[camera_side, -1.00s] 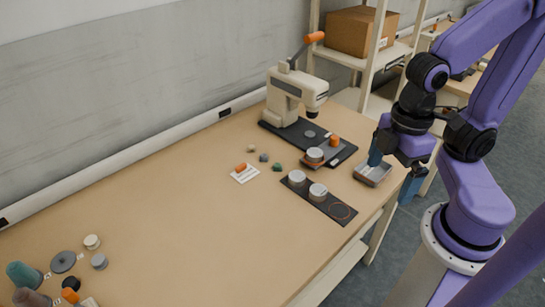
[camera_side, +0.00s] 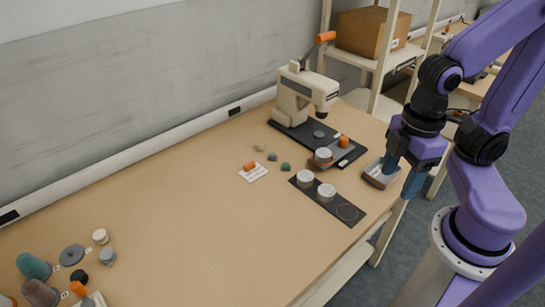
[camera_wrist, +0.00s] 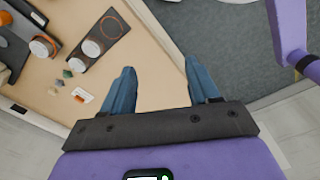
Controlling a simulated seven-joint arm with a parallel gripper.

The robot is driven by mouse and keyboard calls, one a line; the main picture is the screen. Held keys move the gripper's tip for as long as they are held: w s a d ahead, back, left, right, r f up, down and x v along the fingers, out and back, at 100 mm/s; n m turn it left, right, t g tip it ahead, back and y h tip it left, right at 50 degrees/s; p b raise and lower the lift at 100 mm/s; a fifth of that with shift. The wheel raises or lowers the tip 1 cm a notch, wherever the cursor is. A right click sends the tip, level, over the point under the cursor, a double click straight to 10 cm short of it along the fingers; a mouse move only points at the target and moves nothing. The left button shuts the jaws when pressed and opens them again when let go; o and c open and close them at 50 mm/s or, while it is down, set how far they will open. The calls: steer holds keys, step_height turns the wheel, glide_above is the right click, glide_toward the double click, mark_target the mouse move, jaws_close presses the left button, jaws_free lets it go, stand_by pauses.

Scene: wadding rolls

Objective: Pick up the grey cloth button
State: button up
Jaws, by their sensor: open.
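The grey cloth button (camera_side: 273,157) is a small blue-grey lump lying on the wooden table. It sits between a beige button (camera_side: 259,147) and a green button (camera_side: 286,166), in front of the press. In the wrist view three small lumps show at the left; the grey one seems to be the middle lump (camera_wrist: 68,74). My gripper (camera_side: 403,174) is open and far to the right of the buttons, by the table's right edge. Its blue fingers also show in the wrist view (camera_wrist: 160,70), apart with nothing between them.
A dark mat (camera_side: 348,212) with two white-topped cylinders lies between my gripper and the buttons. The press (camera_side: 300,95) stands behind; a white card (camera_side: 254,173) lies nearby. Rolls (camera_side: 34,266) stand far left. The table's middle is clear.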

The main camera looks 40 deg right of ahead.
steer(key=w+a+r+n, duration=0.15)
steer(key=w+a, duration=0.25)
steer(key=w, duration=0.6)
steer(key=n, duration=0.8)
glide_above(273, 154)
step_height(273, 154, down, 8)
step_height(273, 154, down, 11)
steer(key=shift+s+f, duration=0.1)
steer(key=shift+f, duration=3.1)
jaws_close()
